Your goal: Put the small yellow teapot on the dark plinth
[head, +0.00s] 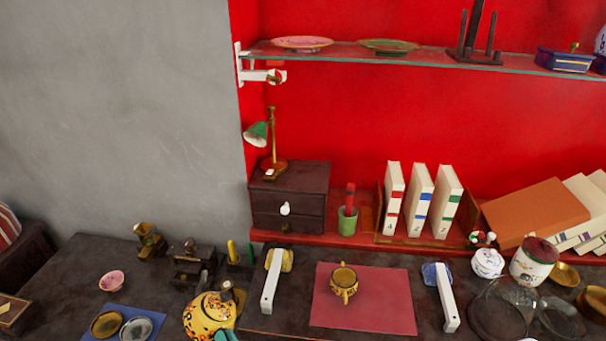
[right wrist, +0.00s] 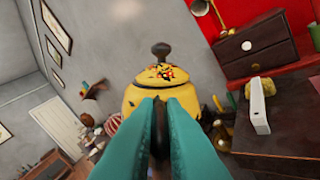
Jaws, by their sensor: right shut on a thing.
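A yellow teapot (head: 205,317) with dark spots and a dark knob is at the lower edge of the head view. In the right wrist view the teapot (right wrist: 162,78) shows a lid with red flowers. My right gripper (head: 227,336) is shut on it, with teal fingers (right wrist: 160,104) side by side against its body. The teapot appears raised over the dark table (head: 60,285). Dark stands (head: 193,268) are at the back left of the table; I cannot tell surely which is the plinth. My left gripper is not in view.
A small golden pot (head: 343,281) stands on a red mat (head: 387,300), between two white bars (head: 271,281) (head: 446,300). A blue mat (head: 113,333) with small dishes and a pink bowl (head: 111,281) lie at left. Glass dishes (head: 499,311) crowd the right.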

